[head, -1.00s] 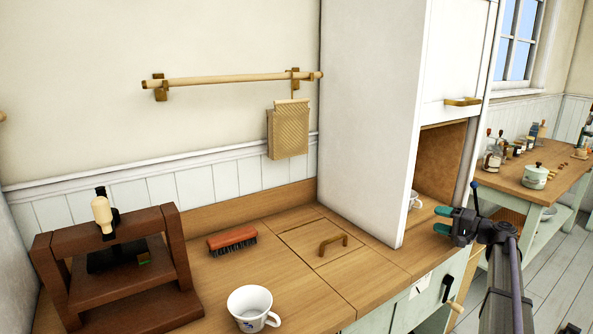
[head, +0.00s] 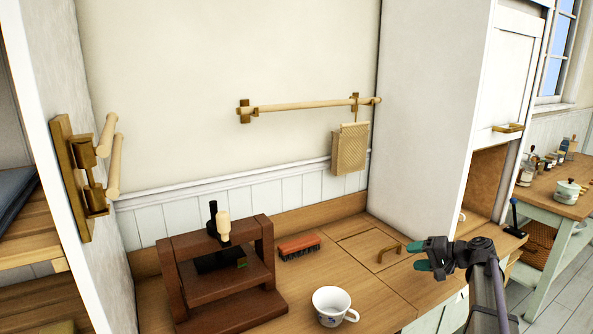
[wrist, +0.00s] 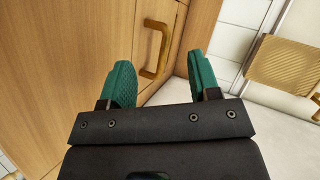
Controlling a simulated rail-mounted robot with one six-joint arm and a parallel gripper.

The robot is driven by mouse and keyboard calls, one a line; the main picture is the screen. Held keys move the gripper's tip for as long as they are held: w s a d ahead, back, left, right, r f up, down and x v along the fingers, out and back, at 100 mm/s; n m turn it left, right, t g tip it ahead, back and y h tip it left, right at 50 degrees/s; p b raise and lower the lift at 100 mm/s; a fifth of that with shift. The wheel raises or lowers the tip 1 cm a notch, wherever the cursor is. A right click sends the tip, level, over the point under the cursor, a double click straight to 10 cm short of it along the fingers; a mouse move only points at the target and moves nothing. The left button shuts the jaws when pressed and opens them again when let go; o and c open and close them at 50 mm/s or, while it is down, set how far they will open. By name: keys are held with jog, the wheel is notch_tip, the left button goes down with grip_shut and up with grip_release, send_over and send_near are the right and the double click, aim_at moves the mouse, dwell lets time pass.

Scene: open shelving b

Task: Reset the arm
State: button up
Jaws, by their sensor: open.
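My gripper (head: 420,256) is open and empty, with green fingertips pointing left in the head view. It is in front of the white cabinet's lower right, above the counter's front part. In the wrist view its two green fingers (wrist: 163,84) are spread apart with nothing between them. The brass handle (wrist: 157,50) of the counter hatch shows beyond the fingers. In the head view that handle (head: 388,252) lies just left of my gripper.
A rail (head: 305,106) with a hanging woven board (head: 350,149) is on the wall. The tall white cabinet (head: 430,110) stands at right.

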jog(key=s+a+r+n+g+h+p, duration=0.1)
jog(key=s+a+r+g+h+p, duration=0.1)
jog(key=s+a+p, duration=0.4)
jog(key=s+a+r+n+g+h+p, duration=0.2)
jog(key=s+a+r+h+p, duration=0.3)
jog(key=s, duration=0.7)
jog(key=s+a+r+n+g+h+p, duration=0.2)
jog(key=s+a+r+g+h+p, duration=0.1)
jog(key=s+a+p, duration=0.4)
jog(key=shift+s+r+g+h+p, duration=0.3)
jog(key=shift+s+r+p, duration=0.6)
jog(key=shift+s, duration=0.25)
